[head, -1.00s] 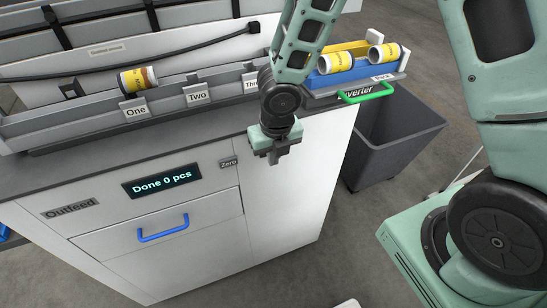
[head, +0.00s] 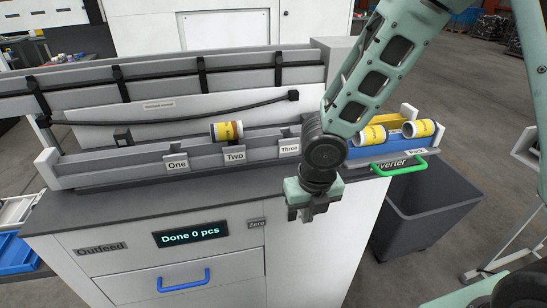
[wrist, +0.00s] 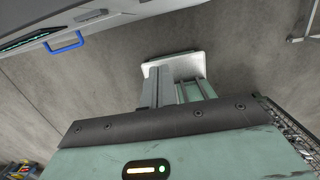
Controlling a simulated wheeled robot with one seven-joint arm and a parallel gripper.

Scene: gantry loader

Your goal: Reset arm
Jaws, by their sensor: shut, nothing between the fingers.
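My gripper (head: 307,213) hangs pointing down in front of the counter's front edge, right of the small "Zero" label (head: 256,223). Its jaws are shut and empty. In the wrist view, grey finger parts (wrist: 172,93) point away over the floor. A yellow-and-white cylinder (head: 227,130) lies on its side in the grey trough (head: 110,172), by the "Two" label (head: 235,153). My arm hides part of the trough's right end.
Two more yellow-and-white cylinders (head: 371,135) lie at the blue "Pack" tray (head: 392,151). A green handle (head: 399,168) juts out below it, above a dark bin (head: 425,210). The cabinet has a blue drawer handle (head: 184,281) and a "Done 0 pcs" display (head: 190,234).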

